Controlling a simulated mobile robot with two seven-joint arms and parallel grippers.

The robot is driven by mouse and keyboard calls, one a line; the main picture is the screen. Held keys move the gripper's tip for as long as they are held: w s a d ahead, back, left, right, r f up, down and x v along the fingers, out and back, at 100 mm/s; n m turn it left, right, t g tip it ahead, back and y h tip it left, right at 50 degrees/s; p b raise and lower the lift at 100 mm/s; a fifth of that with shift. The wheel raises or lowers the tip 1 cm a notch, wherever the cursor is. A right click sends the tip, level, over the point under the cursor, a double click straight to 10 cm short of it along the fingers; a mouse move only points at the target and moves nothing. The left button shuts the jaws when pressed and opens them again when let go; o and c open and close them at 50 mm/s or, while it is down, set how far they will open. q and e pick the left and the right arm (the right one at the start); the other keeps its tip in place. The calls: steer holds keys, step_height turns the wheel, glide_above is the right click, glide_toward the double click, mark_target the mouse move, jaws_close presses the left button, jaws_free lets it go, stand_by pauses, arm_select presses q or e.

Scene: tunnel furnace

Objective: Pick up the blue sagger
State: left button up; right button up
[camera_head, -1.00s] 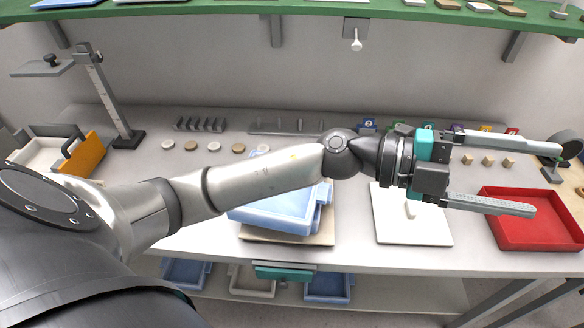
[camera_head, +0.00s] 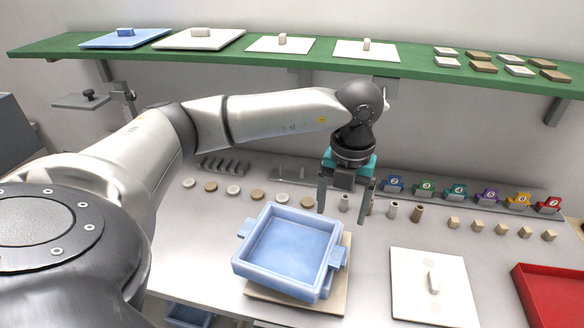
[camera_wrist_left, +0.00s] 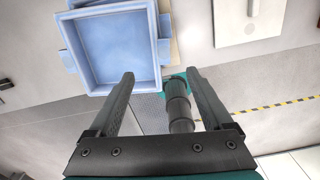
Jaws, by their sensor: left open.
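The blue sagger (camera_head: 290,247) is a square open tray with a lug on its left and right sides. It sits slightly turned on a beige board on the table and looks empty. My left gripper (camera_head: 342,203) is open with its fingers pointing down, above and behind the sagger's back right corner, apart from it. In the left wrist view the sagger (camera_wrist_left: 115,48) lies beyond the open fingertips (camera_wrist_left: 160,76), toward the upper left, with nothing between the fingers but floor and an arm part of mine.
A white lidded plate (camera_head: 432,288) lies right of the sagger, and a red tray (camera_head: 552,297) farther right. Small cylinders, discs and coloured numbered holders line the back of the table. A green shelf (camera_head: 400,68) with lids and tiles hangs above.

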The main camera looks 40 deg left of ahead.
arm_select(q)
glide_above(334, 254)
step_height(334, 254, down, 7)
steer(key=shift+w+f, duration=0.15)
steer(key=shift+f, duration=0.05)
steer(key=shift+s+f+p, duration=0.15)
steer(key=shift+f+p, duration=0.15)
steer(key=shift+f, duration=1.1)
steer(key=shift+s+f+p, duration=0.1)
steer(key=shift+f+p, duration=0.15)
steer(key=shift+f, duration=1.1)
jaws_close()
steer(key=shift+w+r, duration=0.1)
